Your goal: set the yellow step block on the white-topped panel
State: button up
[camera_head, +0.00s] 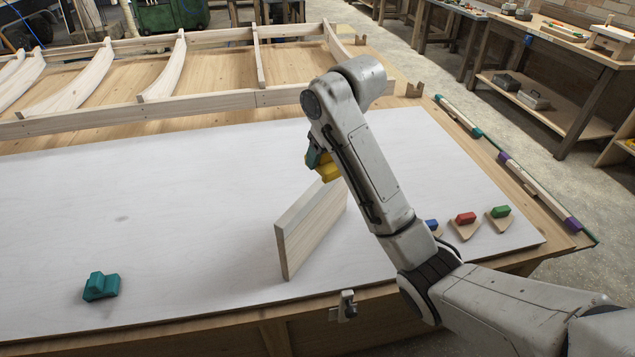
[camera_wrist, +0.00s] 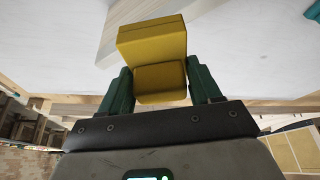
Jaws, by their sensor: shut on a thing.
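The yellow step block (camera_head: 329,172) is held by my gripper (camera_head: 318,158), just above and behind the top edge of an upright wooden board. In the wrist view the yellow step block (camera_wrist: 152,42) sits between the two dark green fingers of my gripper (camera_wrist: 160,88), its stepped side showing. The white-topped panel (camera_head: 180,220) lies flat on the wooden bench and fills most of its near part. My arm hides part of the panel. I cannot tell how far the block is above it.
The upright wooden board (camera_head: 312,228) stands on the panel below my gripper. A teal step block (camera_head: 101,286) lies at left. Blue (camera_head: 431,224), red (camera_head: 465,218) and green (camera_head: 500,211) blocks on wooden pieces are at right. A ribbed wooden frame (camera_head: 160,85) lies behind. The panel's left middle is clear.

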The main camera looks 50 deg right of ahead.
jog(key=b+x, duration=0.3)
jog(key=shift+w+d, duration=0.15)
jog(key=shift+w, duration=0.3)
jog(key=shift+w+d+f, duration=0.2)
jog(key=shift+w+f, duration=0.4)
jog(key=shift+w, duration=0.05)
jog(key=shift+w+f, duration=0.15)
jog(key=shift+f, duration=1.55)
jog(key=shift+f, duration=0.1)
jog(key=o, duration=1.1)
jog(key=shift+c, duration=0.2)
jog(key=shift+d, duration=0.1)
jog(key=p+v, duration=0.6)
jog(key=v, duration=0.4)
jog(key=shift+r, duration=0.35)
jog(key=shift+p+v, duration=0.75)
jog(key=shift+p, duration=0.2)
